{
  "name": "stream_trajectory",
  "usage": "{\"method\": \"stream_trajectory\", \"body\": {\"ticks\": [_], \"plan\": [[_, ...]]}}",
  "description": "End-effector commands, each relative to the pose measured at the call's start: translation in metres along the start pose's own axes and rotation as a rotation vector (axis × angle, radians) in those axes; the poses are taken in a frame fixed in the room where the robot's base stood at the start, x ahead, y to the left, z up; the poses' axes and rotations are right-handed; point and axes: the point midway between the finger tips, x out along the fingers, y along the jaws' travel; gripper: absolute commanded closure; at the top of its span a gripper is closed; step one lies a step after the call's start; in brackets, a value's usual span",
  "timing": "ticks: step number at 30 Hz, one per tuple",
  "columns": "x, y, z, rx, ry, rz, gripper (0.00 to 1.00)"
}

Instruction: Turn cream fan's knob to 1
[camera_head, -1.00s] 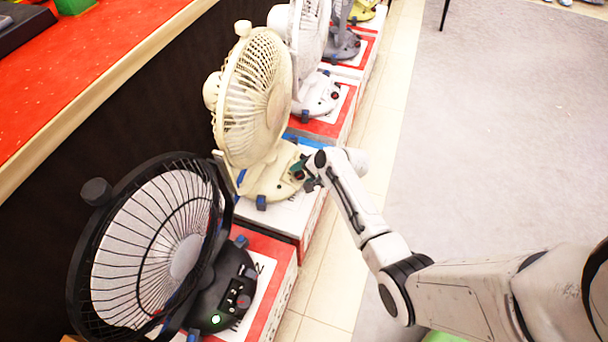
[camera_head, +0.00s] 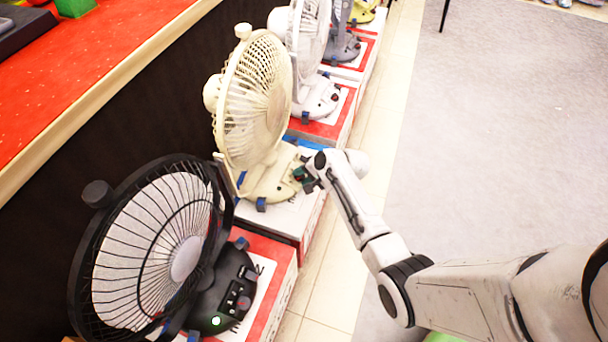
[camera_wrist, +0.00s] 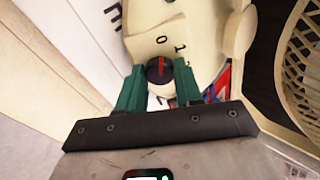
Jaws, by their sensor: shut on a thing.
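The cream fan (camera_head: 258,95) stands on a white-and-red box, its base (camera_head: 268,182) toward my arm. My gripper (camera_head: 304,178) is at the right side of that base. In the wrist view my gripper (camera_wrist: 159,80) has its two green fingers on either side of a round dark knob (camera_wrist: 160,69) and is shut on it. A red line on the knob points up, close to the printed 0 (camera_wrist: 162,40). The printed 1 (camera_wrist: 180,48) lies just to its right. In the head view the knob is largely hidden by the fingers.
A black fan (camera_head: 150,250) with a lit green light stands nearer, and a white fan (camera_head: 310,50) and others stand behind in the row. A red-topped counter (camera_head: 80,80) runs along the left.

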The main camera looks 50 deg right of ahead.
Motion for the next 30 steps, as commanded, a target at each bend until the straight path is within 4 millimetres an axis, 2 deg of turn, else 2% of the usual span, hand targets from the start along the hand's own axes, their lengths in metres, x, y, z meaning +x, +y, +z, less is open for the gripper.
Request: {"method": "stream_trajectory", "body": {"ticks": [8, 21, 30], "plan": [[-0.0036, -0.0039, 0.0003, 0.134, -0.001, 0.017, 0.96], [-0.0027, -0.0039, 0.0002, 0.498, -0.001, 0.06, 0.96], [-0.0011, -0.0032, -0.0001, 0.679, -0.001, 0.081, 0.96]]}}
